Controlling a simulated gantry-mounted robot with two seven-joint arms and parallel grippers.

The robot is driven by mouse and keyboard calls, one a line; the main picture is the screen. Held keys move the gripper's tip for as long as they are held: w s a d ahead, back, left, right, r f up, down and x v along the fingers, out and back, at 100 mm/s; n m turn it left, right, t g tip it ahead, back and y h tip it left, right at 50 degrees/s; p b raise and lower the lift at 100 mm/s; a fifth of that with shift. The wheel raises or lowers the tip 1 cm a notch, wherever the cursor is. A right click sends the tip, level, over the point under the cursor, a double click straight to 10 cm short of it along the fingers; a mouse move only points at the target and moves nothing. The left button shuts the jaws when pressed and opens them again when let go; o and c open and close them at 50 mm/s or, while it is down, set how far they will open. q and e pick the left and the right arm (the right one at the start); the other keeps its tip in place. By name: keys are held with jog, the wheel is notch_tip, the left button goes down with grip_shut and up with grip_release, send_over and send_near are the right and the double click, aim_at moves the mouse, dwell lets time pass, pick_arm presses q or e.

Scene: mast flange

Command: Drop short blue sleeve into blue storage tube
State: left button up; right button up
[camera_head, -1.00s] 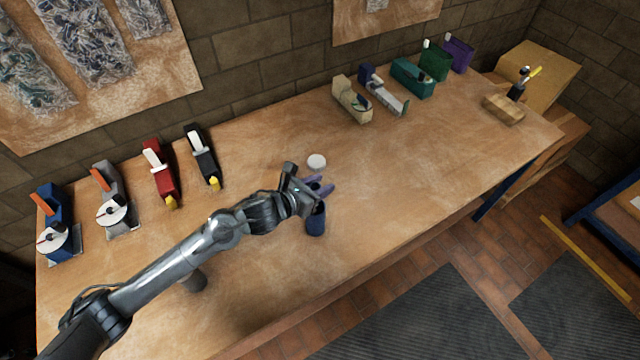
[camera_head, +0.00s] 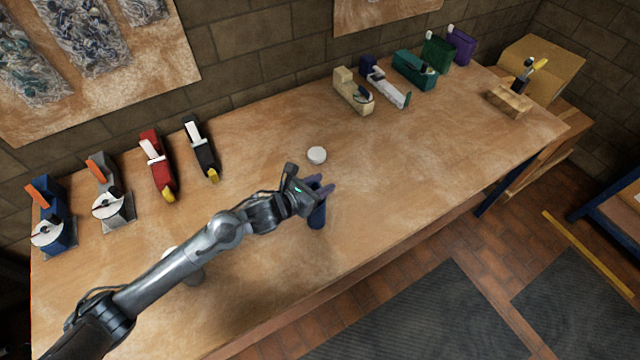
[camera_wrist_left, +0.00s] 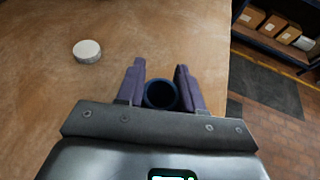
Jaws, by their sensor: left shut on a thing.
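My left gripper (camera_head: 322,190) is over the middle of the workbench, its purple-blue fingers pointing away from the wrist. In the left wrist view it is shut on a dark blue round hollow piece, which I take as the short blue sleeve (camera_wrist_left: 160,94); its open end faces the camera. In the head view a blue upright cylinder (camera_head: 317,217) shows just below the fingertips. I cannot tell there where the sleeve ends and the blue storage tube begins, or whether they touch. My right gripper is not in view.
A white round piece (camera_head: 317,155) lies behind the gripper. Several coloured tape-dispenser-like tools line the back edge, including a red one (camera_head: 158,165) and a beige one (camera_head: 352,92). The bench (camera_head: 440,150) is clear to the right.

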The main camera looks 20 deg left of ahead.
pick_arm(q)
jog(key=o, duration=1.1)
